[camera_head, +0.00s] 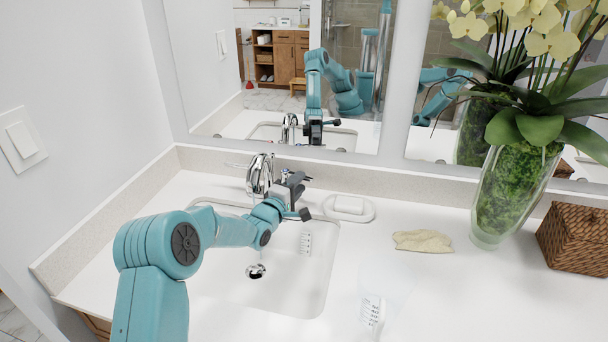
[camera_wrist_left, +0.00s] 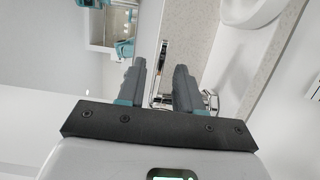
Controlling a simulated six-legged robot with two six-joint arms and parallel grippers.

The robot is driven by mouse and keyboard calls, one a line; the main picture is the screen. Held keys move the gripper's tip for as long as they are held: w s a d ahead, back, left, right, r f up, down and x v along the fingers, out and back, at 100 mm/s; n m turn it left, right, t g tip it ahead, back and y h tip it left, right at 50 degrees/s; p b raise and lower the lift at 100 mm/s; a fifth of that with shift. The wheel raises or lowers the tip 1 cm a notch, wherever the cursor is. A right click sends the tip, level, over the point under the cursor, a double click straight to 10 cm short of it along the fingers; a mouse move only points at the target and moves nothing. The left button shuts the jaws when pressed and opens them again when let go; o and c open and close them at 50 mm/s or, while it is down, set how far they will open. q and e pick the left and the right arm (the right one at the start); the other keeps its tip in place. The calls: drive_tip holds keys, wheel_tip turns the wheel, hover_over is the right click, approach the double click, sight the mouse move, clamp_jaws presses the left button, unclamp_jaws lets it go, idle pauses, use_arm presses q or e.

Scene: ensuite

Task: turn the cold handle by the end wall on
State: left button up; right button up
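The chrome faucet (camera_head: 260,174) stands at the back of the sink (camera_head: 318,262), close to the end wall on the left. A thin lever handle (camera_head: 236,165) sticks out from its left, wall side. My left gripper (camera_head: 304,197) is over the sink's back edge, just right of the faucet, and hides part of its right side. In the left wrist view, the gripper's two dark fingers (camera_wrist_left: 158,88) are apart. A chrome bar (camera_wrist_left: 161,58) shows beyond the gap; I cannot tell whether it touches a finger. My right gripper is not in view.
A white soap dish (camera_head: 348,207) sits right of my left gripper. A folded cloth (camera_head: 422,241), a glass vase of flowers (camera_head: 510,195) and a wicker box (camera_head: 575,238) stand farther right. A mirror (camera_head: 225,70) rises behind the backsplash.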

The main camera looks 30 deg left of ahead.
use_arm(q)
drive_tip(key=shift+w, duration=2)
drive_tip(key=shift+c, duration=0.3)
clamp_jaws()
